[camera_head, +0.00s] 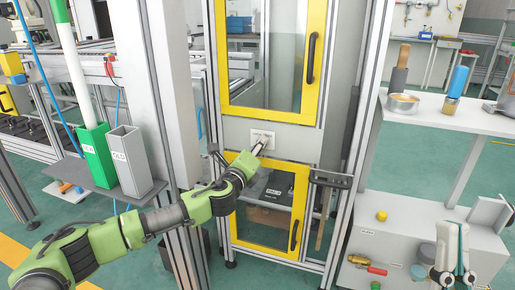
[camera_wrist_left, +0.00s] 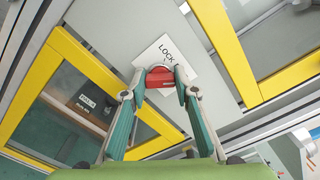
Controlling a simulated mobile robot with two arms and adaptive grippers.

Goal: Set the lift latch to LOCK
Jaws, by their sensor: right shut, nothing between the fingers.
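The lift latch is a red piece (camera_wrist_left: 160,77) on a white plate (camera_wrist_left: 148,54) marked LOCK, on the grey panel between two yellow-framed doors. In the head view the plate (camera_head: 271,138) shows, but the latch is hidden by my left gripper (camera_head: 262,143). In the left wrist view the two fingers of my left gripper (camera_wrist_left: 160,80) sit on either side of the red piece and appear to press on it. The latch's exact angle is partly covered. My right gripper (camera_head: 452,252) is at the lower right, pointing up, shut and empty.
Yellow-framed doors stand above (camera_head: 270,112) and below (camera_head: 240,232) the panel, with black handles. A green bin (camera_head: 95,150) and a grey bin (camera_head: 129,165) stand at the left. A white bench (camera_head: 455,118) with tools is at the right.

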